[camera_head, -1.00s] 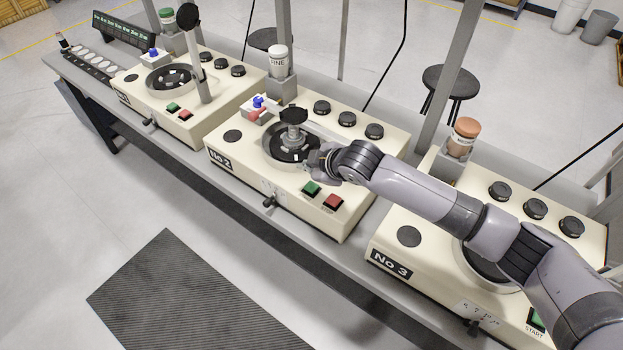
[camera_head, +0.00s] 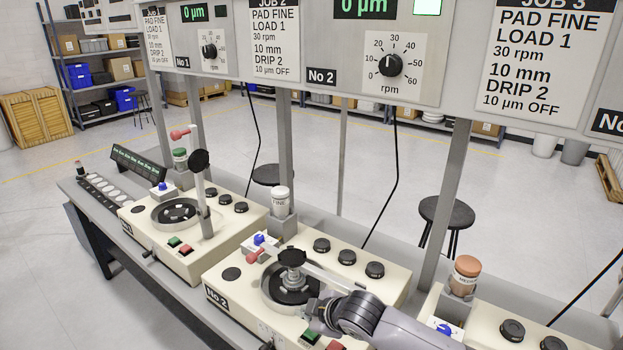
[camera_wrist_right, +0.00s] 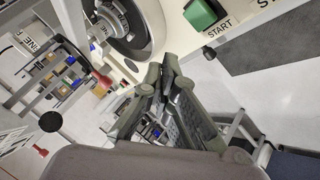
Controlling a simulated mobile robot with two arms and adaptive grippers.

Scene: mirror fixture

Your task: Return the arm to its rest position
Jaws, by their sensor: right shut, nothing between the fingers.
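My right arm reaches in from the lower right in the head view. Its gripper (camera_head: 314,316) is at the near right edge of the No 2 machine's round plate (camera_head: 272,292), partly hidden by the wrist and low in the picture. In the right wrist view the two dark fingers (camera_wrist_right: 160,80) are shut together with nothing between them. The No 2 plate (camera_wrist_right: 143,28) and the green START button (camera_wrist_right: 205,12) show beyond the fingers there. My left gripper is in neither view.
A dark-topped holder (camera_head: 292,262) stands on the No 2 plate, close to my gripper. The No 1 machine (camera_head: 190,262) is to the left. An upright post (camera_head: 447,200) rises behind the bench. A panel with dials (camera_head: 390,62) hangs above.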

